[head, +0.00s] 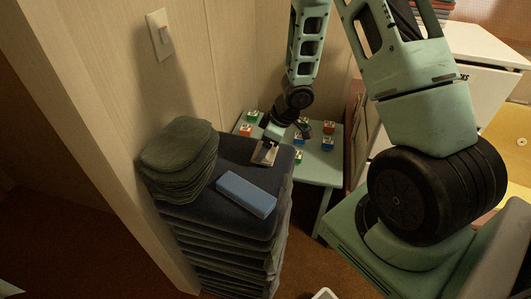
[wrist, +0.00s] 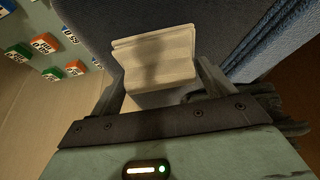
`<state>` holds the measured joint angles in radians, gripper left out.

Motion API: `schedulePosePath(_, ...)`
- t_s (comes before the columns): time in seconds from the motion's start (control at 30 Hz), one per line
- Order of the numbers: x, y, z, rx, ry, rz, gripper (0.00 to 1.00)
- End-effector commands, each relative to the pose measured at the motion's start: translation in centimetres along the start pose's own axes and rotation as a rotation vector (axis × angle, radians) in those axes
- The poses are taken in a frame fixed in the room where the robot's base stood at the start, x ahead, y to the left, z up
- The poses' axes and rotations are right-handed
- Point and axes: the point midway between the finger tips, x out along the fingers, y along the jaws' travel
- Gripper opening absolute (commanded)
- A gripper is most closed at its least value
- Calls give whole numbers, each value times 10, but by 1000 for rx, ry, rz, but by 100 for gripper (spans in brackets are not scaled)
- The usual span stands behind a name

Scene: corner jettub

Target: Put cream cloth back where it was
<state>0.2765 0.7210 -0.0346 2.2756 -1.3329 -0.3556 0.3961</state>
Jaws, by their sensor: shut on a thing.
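The cream cloth (wrist: 155,58) is a small folded pale piece between the two fingers of my gripper (wrist: 160,82) in the wrist view. My gripper is shut on it. In the head view my gripper (head: 266,150) is low over the back right part of a stack of dark blue folded cloths (head: 225,225), and the cream cloth shows as a small pale patch at its tip. The dark blue top lies just beyond the cloth in the wrist view. I cannot tell whether the cloth touches it.
A light blue block-like item (head: 246,195) lies on the stack's front, and a pile of grey-green cloths (head: 178,160) on its left. A low green table (head: 322,172) with several small coloured boxes stands behind to the right. The wall (head: 120,100) borders the left.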

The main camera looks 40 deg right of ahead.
Motion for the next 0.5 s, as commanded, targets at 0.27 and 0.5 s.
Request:
schedulePosePath(0.27, 16, 0, 7, 0, 0, 1, 60)
schedulePosePath(0.5, 19, 0, 8, 0, -1, 0, 60)
